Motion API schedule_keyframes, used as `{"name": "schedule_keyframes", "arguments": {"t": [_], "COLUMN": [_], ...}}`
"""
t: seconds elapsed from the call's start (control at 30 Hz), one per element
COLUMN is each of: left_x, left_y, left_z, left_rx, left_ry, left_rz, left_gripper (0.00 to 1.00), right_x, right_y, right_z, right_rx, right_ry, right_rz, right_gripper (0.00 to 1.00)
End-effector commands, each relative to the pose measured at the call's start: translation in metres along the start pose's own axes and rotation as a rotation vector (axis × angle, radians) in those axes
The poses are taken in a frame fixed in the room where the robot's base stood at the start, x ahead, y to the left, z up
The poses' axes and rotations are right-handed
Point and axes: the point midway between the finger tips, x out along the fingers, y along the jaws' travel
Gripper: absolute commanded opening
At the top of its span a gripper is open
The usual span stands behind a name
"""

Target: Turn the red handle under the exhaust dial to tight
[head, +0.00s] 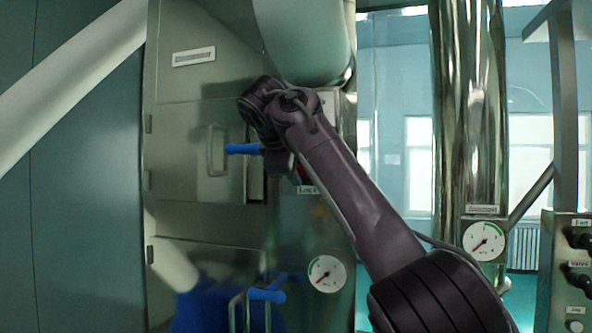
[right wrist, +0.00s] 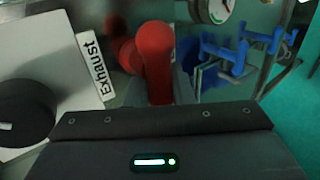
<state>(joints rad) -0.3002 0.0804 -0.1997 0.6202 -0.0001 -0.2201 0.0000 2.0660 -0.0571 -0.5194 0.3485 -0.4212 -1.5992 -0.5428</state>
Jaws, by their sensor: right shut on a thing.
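The red handle (right wrist: 155,62) stands out in the right wrist view, with its grip end reaching toward my gripper's dark body. A white label reading Exhaust (right wrist: 93,66) is to its left, and a black round knob (right wrist: 22,112) sits on a pale panel further left. My right gripper (head: 283,163) is shut on the red handle; its fingers are hard to make out. In the head view my right arm hides most of the handle, and only a little red shows beside the gripper. My left gripper is not in view.
A cabinet door with a blue handle (head: 242,149) is just left of my right gripper. A lower blue handle (head: 267,295) and a round gauge (head: 326,273) are below. Another gauge (head: 484,240) and a control panel (head: 572,270) stand at the right.

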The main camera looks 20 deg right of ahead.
Motion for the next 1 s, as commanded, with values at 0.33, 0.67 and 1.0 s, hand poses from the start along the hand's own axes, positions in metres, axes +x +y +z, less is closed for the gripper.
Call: {"name": "schedule_keyframes", "arguments": {"t": [0.33, 0.67, 1.0], "left_x": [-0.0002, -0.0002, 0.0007], "left_y": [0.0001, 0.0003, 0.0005], "left_z": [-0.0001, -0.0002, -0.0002], "left_rx": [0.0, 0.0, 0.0], "left_ry": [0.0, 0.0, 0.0], "left_rz": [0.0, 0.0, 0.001], "left_gripper": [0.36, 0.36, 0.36], "right_x": [-0.0018, -0.0014, -0.0025], "right_y": [0.0012, 0.0009, -0.0001], "right_z": [-0.0005, -0.0005, -0.0005], "right_rx": [-0.022, -0.021, -0.021], "right_ry": [-0.01, -0.01, -0.011], "right_rz": [0.005, 0.004, 0.002], "right_gripper": [0.0, 0.36, 0.4]}}
